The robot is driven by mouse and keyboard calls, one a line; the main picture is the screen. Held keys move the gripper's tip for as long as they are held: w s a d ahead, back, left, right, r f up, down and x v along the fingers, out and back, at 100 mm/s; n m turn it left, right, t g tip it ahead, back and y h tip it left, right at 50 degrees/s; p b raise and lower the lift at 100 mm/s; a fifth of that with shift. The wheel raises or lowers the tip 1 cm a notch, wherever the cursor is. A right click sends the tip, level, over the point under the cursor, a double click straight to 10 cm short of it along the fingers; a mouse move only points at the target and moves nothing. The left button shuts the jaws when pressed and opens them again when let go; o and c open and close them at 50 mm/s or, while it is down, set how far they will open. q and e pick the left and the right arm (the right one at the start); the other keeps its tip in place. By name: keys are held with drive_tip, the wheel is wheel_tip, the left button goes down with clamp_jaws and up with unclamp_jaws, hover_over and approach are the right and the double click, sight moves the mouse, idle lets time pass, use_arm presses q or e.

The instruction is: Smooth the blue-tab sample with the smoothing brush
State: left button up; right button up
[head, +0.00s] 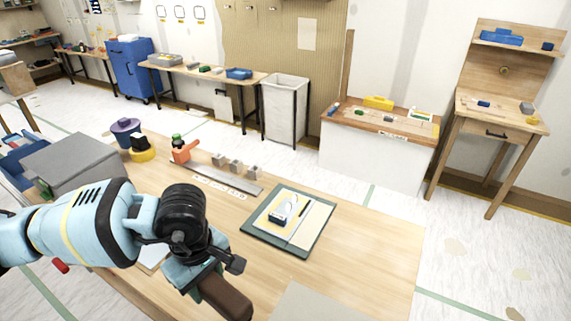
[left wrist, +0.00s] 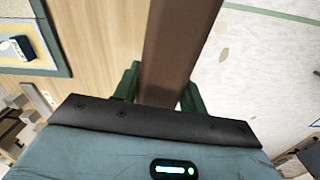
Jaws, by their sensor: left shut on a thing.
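My left gripper (head: 208,277) is shut on a long brown block (head: 226,299), likely the smoothing brush; no bristles show. In the left wrist view the brown block (left wrist: 177,50) stands between the green fingers of the gripper (left wrist: 160,95). A dark green mat (head: 258,233) lies on the table to the right of the gripper. On it is a pale board with a yellow-edged sheet (head: 271,221), probably the sample, and a small white and blue block (head: 284,211). I cannot make out a blue tab for certain. The brown block is apart from the mat. My right gripper is not seen.
Behind the mat are a metal straightedge (head: 225,180), several small grey blocks, an orange tool (head: 184,152) and a yellow tape-like ring (head: 142,155). A grey box (head: 78,160) stands at left. A grey sheet (head: 310,304) lies at the front edge. The table right of the mat is clear.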

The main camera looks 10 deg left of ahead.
use_arm(q)
drive_tip(key=m, duration=0.2)
drive_tip(key=r+m, duration=0.1)
drive_tip(key=m, duration=0.1)
drive_tip(key=r+m, duration=0.1)
drive_tip(key=m, duration=0.1)
drive_tip(key=shift+w+a, duration=0.15)
drive_tip(key=shift+w, duration=0.15)
drive_tip(key=m, duration=0.3)
drive_tip(key=r+m, duration=0.1)
drive_tip(key=m, duration=0.2)
drive_tip(key=shift+w+a+r, duration=0.15)
drive_tip(key=shift+w+r, duration=0.05)
drive_tip(key=shift+r+m, duration=0.1)
drive_tip(key=shift+m, duration=0.2)
